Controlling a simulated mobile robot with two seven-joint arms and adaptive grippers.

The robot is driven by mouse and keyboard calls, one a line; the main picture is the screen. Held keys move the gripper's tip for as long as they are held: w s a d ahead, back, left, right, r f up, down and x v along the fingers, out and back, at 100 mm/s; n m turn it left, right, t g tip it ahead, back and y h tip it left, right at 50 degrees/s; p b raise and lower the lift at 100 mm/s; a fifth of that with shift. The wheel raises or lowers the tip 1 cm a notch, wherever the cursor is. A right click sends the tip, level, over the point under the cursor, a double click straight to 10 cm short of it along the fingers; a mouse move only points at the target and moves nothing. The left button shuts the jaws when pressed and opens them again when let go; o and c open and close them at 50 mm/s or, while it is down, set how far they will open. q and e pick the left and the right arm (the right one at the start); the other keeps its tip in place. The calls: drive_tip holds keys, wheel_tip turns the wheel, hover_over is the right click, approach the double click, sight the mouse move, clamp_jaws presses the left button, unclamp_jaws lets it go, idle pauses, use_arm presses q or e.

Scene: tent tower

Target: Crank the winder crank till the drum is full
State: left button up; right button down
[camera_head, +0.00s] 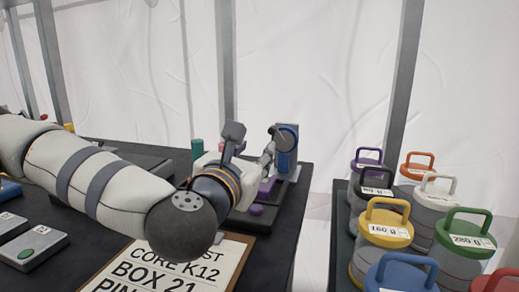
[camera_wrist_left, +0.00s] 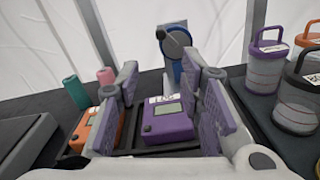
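How full the drum is cannot be made out. My left gripper (camera_head: 267,157) points at the winder. In the left wrist view the gripper (camera_wrist_left: 162,62) has its purple-padded fingers wide apart, with nothing between them at the tips. My right gripper is not in view.
A purple box (camera_wrist_left: 168,122) and an orange box (camera_wrist_left: 103,127) lie low before the winder. Green (camera_wrist_left: 76,92) and pink (camera_wrist_left: 105,76) cylinders stand left. A tray (camera_head: 340,235) of handled weights is at right. A lettered board (camera_head: 165,268) lies in front.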

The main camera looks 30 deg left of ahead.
sight(271, 131)
use_arm(q)
drive_tip(key=x, duration=0.8)
drive_tip(key=r+x, duration=0.1)
drive_tip(key=x, duration=0.3)
drive_tip(key=shift+w+d, duration=0.1)
drive_tip(key=shift+d, duration=0.05)
clamp_jaws()
